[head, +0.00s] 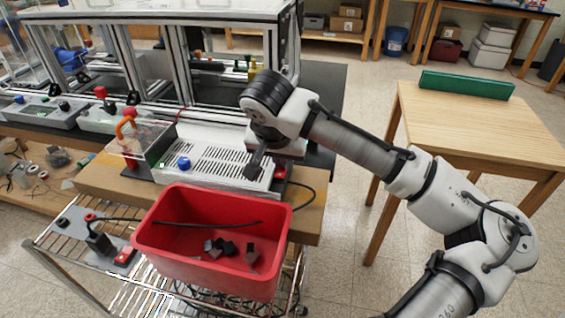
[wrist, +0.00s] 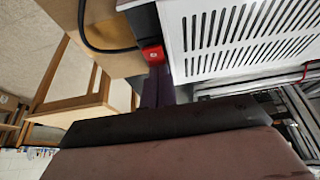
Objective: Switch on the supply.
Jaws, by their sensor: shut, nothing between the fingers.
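The supply (head: 215,150) is a white box with a slotted top and a blue knob, standing on a wooden board. Its slotted face fills the upper right of the wrist view (wrist: 245,40). A red switch (head: 280,172) sits at its right end, partly hidden in the head view. The red switch (wrist: 153,55) shows clearly in the wrist view, on a dark end panel. My gripper (head: 252,171) is shut and empty, pointing down near the supply's right end. In the wrist view its fingertips (wrist: 157,72) appear close to the switch; I cannot tell whether they touch.
A red bin (head: 212,278) with dark blocks stands in front of the supply. A black cable (head: 308,192) curves off the right end. A clear box with an orange-handled item (head: 127,126) stands left. A wooden table (head: 480,120) is at right, with open floor between.

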